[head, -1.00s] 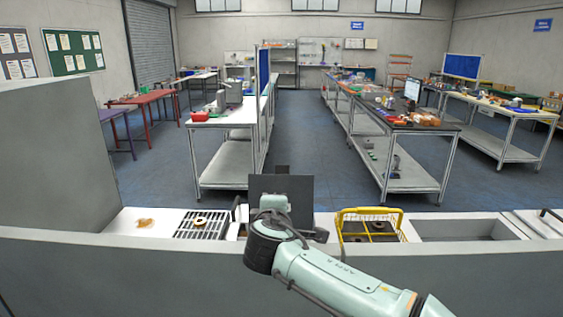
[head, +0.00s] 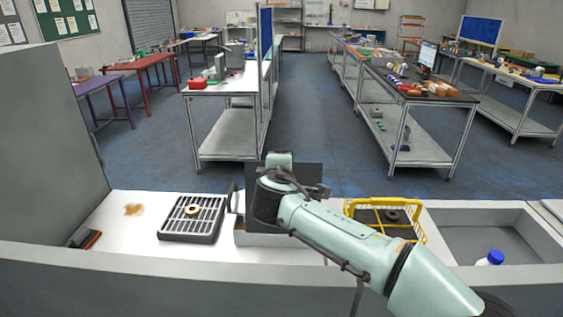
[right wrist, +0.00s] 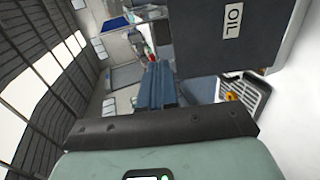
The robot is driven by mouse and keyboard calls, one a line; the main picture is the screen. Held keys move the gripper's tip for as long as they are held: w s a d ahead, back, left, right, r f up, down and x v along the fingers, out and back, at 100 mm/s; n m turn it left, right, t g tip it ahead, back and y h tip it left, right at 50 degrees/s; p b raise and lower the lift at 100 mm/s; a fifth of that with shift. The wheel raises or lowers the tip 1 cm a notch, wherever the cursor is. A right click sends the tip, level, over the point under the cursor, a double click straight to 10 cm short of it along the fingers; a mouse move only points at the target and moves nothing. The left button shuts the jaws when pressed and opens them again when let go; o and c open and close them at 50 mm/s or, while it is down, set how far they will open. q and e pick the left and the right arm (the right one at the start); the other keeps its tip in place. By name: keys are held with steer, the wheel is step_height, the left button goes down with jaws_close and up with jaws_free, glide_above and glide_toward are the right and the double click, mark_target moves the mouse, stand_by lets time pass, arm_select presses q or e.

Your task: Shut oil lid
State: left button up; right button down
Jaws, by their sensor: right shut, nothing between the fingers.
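The oil lid is a dark grey panel (head: 313,176) standing upright at the middle of the counter in the head view, partly hidden behind my right arm. In the right wrist view the dark panel (right wrist: 215,45) bears a white "OIL" label and fills the upper right. My right gripper (right wrist: 160,70) is shut and empty, its fingers to the left of the panel in that view. I cannot tell whether they touch it. In the head view the fingers are not clear behind the arm. My left gripper is not in view.
A black drain grille (head: 190,222) with a brass ring (head: 192,210) lies left of the lid. A yellow wire basket (head: 400,212) stands to the right, beside a grey sink (head: 485,240) with a blue-capped bottle (head: 490,259).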

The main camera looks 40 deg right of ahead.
steer(key=p+x, duration=0.3)
steer(key=x, duration=0.9)
steer(key=shift+w, duration=0.1)
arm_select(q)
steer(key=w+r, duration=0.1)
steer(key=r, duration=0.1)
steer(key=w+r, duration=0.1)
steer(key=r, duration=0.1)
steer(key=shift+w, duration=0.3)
